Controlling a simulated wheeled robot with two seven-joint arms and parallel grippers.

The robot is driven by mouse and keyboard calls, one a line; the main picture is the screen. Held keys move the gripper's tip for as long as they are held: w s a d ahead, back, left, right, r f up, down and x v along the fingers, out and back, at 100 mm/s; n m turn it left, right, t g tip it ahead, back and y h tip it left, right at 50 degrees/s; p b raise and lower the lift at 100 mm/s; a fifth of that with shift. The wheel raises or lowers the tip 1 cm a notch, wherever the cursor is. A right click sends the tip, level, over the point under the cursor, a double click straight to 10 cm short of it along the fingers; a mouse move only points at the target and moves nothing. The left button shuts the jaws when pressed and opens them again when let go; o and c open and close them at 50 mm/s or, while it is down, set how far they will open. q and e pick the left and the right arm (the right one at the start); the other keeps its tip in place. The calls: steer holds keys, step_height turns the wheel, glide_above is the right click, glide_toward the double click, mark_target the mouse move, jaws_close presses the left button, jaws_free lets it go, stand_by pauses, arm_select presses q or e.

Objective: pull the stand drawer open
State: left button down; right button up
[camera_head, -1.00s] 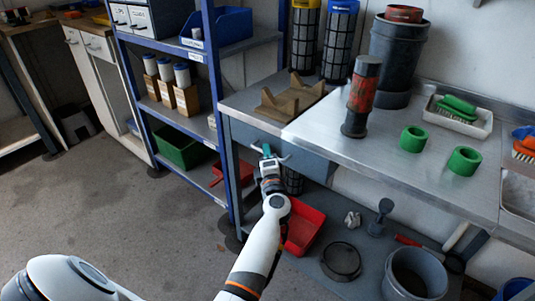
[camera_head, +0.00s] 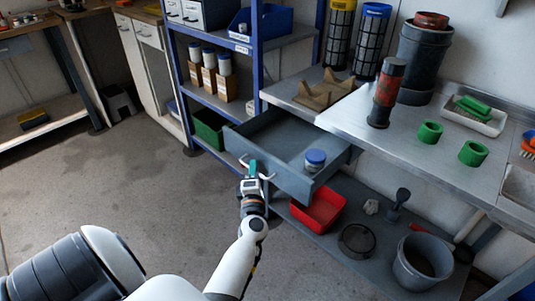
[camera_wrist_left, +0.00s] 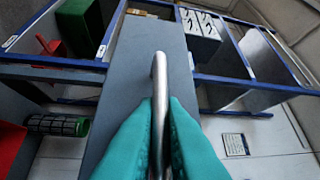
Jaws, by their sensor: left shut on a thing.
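The stand drawer (camera_head: 262,157) is a grey-blue box pulled well out from under the left part of the metal bench. A small jar with a blue lid (camera_head: 315,160) stands inside it near the right side. My left gripper (camera_head: 253,170) is at the drawer's front, and its teal fingers are shut on the metal drawer handle (camera_wrist_left: 159,80). In the left wrist view the handle bar runs between the two fingers (camera_wrist_left: 160,125), with the drawer's front panel (camera_wrist_left: 140,62) behind it. My right gripper is out of view.
A blue shelf rack (camera_head: 257,60) stands just left of the drawer. A red bin (camera_head: 319,207) and a grey bucket (camera_head: 422,262) sit on the lower shelf. A dark red-banded cylinder (camera_head: 387,92) stands on the bench. The floor at left is clear.

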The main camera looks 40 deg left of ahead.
arm_select(q)
steer(key=shift+s+a+p, duration=0.2)
steer(key=shift+s+p, duration=0.15)
steer(key=shift+s, duration=2.3)
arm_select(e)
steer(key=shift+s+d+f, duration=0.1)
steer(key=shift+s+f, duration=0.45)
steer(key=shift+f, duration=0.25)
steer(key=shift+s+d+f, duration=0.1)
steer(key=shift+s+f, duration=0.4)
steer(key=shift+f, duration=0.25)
arm_select(q)
steer(key=c, duration=1.8)
jaws_free()
steer(key=v, duration=1.2)
steer(key=shift+b, duration=0.4)
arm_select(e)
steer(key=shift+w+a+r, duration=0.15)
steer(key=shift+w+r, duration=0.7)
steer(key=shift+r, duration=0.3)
